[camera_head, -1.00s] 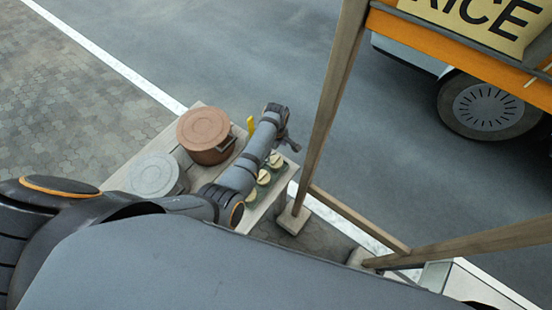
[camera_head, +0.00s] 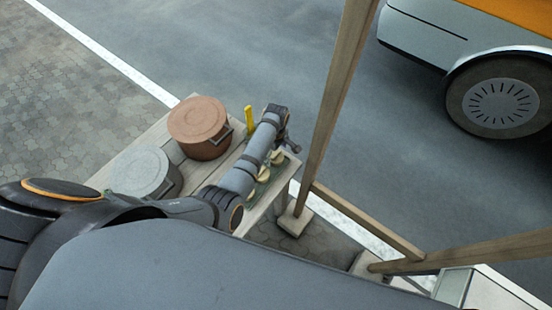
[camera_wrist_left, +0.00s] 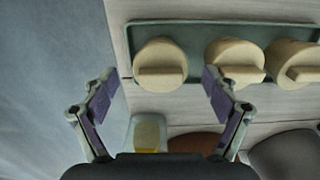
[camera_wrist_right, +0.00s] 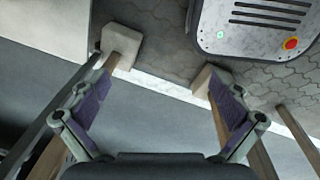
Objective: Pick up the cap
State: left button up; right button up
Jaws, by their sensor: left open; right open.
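Cream round caps, each with a raised ridge across its top, stand in a row on a green tray (camera_wrist_left: 205,30) in the left wrist view: a left one (camera_wrist_left: 160,65), a middle one (camera_wrist_left: 235,62) and a right one (camera_wrist_left: 295,63). My left gripper (camera_wrist_left: 160,84) is open and empty, its fingers spread either side of the left cap in the picture; their height above it is unclear. In the head view, my left gripper (camera_head: 284,134) is beyond the tray, and my arm partly hides the caps (camera_head: 277,157). My right gripper (camera_wrist_right: 160,85) is open and empty, away from the caps.
A brown lidded pot (camera_head: 199,120) and a grey lidded pot (camera_head: 145,172) stand on the wooden table (camera_head: 110,172). A yellow item (camera_head: 249,120) stands near the brown pot. Wooden posts (camera_head: 330,110) rise right of the table. A vehicle (camera_head: 425,35) is on the road.

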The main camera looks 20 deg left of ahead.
pick_arm(q)
jog(key=shift+r, duration=0.1)
jog(key=shift+c, duration=0.4)
jog(key=shift+s, duration=0.1)
jog(key=shift+c, duration=1.2)
jog(key=c, duration=0.5)
jog(key=shift+c, duration=0.6)
pick_arm(e)
jog(key=shift+w+d+r, duration=0.1)
jog(key=shift+w+d, duration=0.05)
jog(key=shift+w, duration=0.3)
pick_arm(q)
jog(key=shift+s, duration=0.15)
jog(key=shift+c, duration=0.5)
pick_arm(e)
jog(key=shift+s, duration=0.1)
